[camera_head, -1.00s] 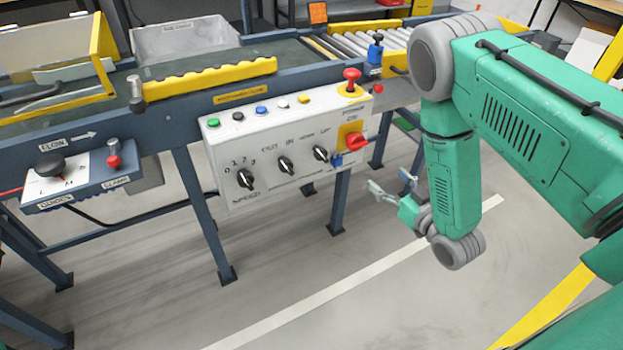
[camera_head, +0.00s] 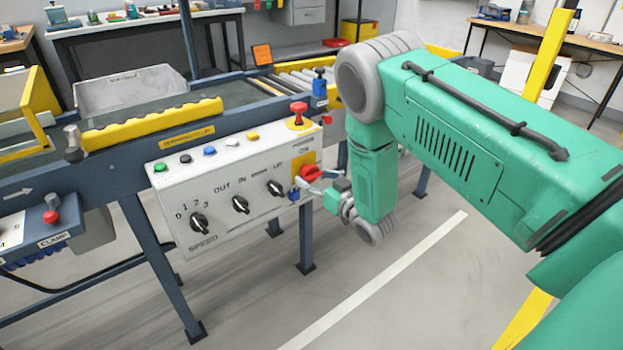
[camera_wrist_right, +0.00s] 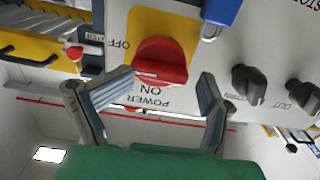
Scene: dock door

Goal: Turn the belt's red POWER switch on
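The red POWER switch (camera_head: 310,172) is on a yellow plate at the right end of the white control panel (camera_head: 228,182). In the right wrist view the red switch (camera_wrist_right: 160,62) fills the upper middle, with ON below it and OFF to its left. Its ridge lies roughly crosswise in that view. My right gripper (camera_head: 312,187) is just in front of the switch. In the wrist view the right gripper (camera_wrist_right: 169,77) is open and empty, one finger to each side just below the knob; contact cannot be told. My left gripper is not in view.
A blue padlock-like piece (camera_wrist_right: 222,10) hangs beside the switch. A red mushroom button (camera_head: 298,110) stands above it. Black knobs (camera_head: 275,188) and small coloured buttons share the panel. The conveyor (camera_head: 240,92) runs behind. Floor to the right below is clear.

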